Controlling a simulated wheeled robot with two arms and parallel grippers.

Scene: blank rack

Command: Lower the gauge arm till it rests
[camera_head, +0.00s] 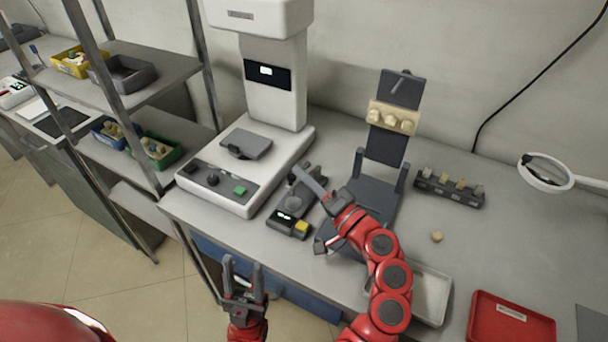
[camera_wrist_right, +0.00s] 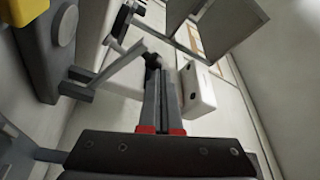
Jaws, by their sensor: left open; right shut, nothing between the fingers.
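What looks like the gauge is a small dark unit (camera_head: 291,203) with a round grey part on top, a display and a yellow button (camera_head: 301,227). The button also shows at the upper left in the right wrist view (camera_wrist_right: 67,27). My right gripper (camera_head: 299,171) is shut and empty. Its fingers reach over the back of the unit and hide part of it, so I cannot tell the gauge arm's height or whether they touch it. The shut fingers (camera_wrist_right: 162,92) stand mid-picture in the right wrist view. My left gripper (camera_head: 243,268) is open and empty, before the table's front edge.
A white machine (camera_head: 275,85) stands behind the unit. A dark stand (camera_head: 388,150) holding a pale block (camera_head: 393,117) is right of it. A dark strip of small pieces (camera_head: 450,188), a pale tray (camera_head: 431,292) and a red tray (camera_head: 511,322) lie further right.

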